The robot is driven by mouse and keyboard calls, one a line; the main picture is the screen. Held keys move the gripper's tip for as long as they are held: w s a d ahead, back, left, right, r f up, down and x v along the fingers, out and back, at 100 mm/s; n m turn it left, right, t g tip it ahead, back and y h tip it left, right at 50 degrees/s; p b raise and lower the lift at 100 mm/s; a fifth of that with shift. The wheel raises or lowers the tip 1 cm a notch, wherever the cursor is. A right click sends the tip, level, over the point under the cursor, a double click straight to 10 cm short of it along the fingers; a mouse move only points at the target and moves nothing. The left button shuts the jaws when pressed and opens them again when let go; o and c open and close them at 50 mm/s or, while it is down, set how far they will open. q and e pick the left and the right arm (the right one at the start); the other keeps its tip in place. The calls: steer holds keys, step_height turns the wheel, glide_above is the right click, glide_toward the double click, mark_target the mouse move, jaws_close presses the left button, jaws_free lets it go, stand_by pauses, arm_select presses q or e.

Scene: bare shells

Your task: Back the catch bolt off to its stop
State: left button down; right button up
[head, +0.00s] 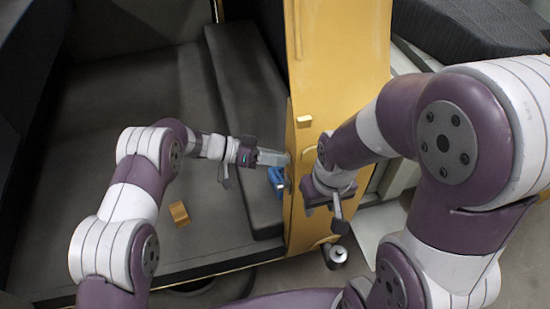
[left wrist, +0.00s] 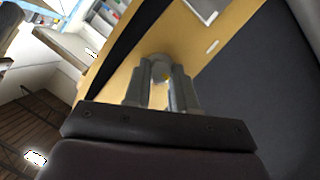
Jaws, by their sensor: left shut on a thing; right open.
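The catch bolt (left wrist: 160,66) shows in the left wrist view as a grey rounded piece at the yellow panel, partly hidden by the fingers. My left gripper (left wrist: 159,78) is shut on it, with one finger on each side. In the head view the left gripper (head: 283,158) reaches the left side of the tall yellow panel (head: 340,50), and the bolt is hard to make out there. My right gripper (head: 320,208) is open and empty, in front of the lower right part of the panel.
A blue object (head: 276,178) sits just below the left gripper. A small orange-brown block (head: 179,213) lies on the dark floor (head: 120,110). A grey cylinder (head: 338,255) stands below the right gripper.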

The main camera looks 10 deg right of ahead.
stand_by(0.6)
arm_select(q)
steer(key=c, duration=0.9)
jaws_free()
steer(key=shift+a, duration=0.1)
steer(key=b+v, duration=0.4)
steer(key=v, duration=0.8)
steer(key=shift+w+a+b, duration=0.2)
steer(key=shift+w+b, duration=0.05)
steer(key=shift+b, duration=0.1)
